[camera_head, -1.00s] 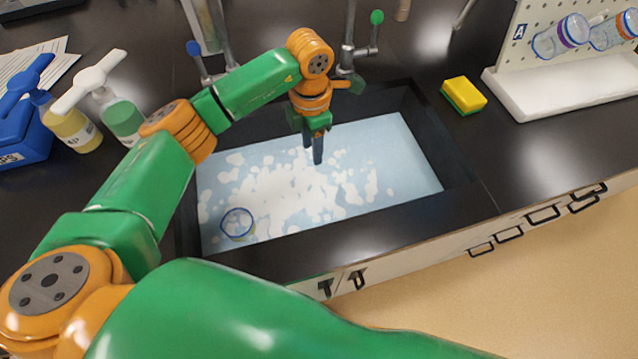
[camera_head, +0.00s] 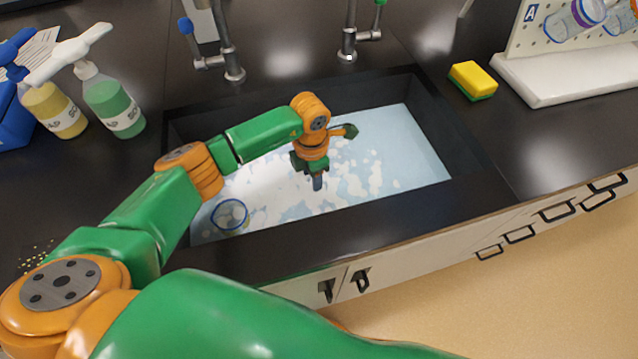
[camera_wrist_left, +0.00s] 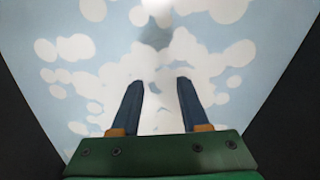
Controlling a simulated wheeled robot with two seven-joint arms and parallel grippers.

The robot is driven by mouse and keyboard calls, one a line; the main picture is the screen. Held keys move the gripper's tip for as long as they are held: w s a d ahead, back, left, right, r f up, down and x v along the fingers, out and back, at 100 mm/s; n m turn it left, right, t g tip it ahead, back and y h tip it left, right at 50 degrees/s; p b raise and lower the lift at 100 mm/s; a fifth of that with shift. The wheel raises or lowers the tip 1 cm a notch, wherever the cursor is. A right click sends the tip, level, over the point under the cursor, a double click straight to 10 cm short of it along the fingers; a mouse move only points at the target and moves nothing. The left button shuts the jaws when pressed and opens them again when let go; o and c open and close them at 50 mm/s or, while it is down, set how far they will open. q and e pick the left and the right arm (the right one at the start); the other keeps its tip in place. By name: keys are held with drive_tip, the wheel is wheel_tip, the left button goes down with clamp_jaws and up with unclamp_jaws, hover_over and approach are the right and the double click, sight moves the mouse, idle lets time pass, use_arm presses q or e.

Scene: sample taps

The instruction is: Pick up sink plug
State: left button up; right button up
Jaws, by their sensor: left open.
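The sink (camera_head: 440,108) holds pale blue water (camera_head: 415,145) with white foam patches on it. I cannot make out a sink plug in either view; foam and murky water cover the sink bottom. My left gripper (camera_head: 317,186) points down into the sink, its fingertips at or near the water surface. In the left wrist view the left gripper (camera_wrist_left: 158,85) has its two blue fingers apart with nothing between them. A faint grey patch (camera_wrist_left: 155,33) shows in the water just beyond the fingertips; I cannot tell what it is. My right gripper is not in view.
A clear round vessel with a blue rim (camera_head: 230,214) sits in the water at the sink's near left. Two taps (camera_head: 228,55) (camera_head: 348,45) stand behind the sink. Soap bottles (camera_head: 112,105) are at left. A yellow-green sponge (camera_head: 473,80) and a pegboard rack (camera_head: 560,75) are at right.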

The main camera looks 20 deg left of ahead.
use_arm(q)
drive_tip(key=shift+f, duration=0.25)
clamp_jaws()
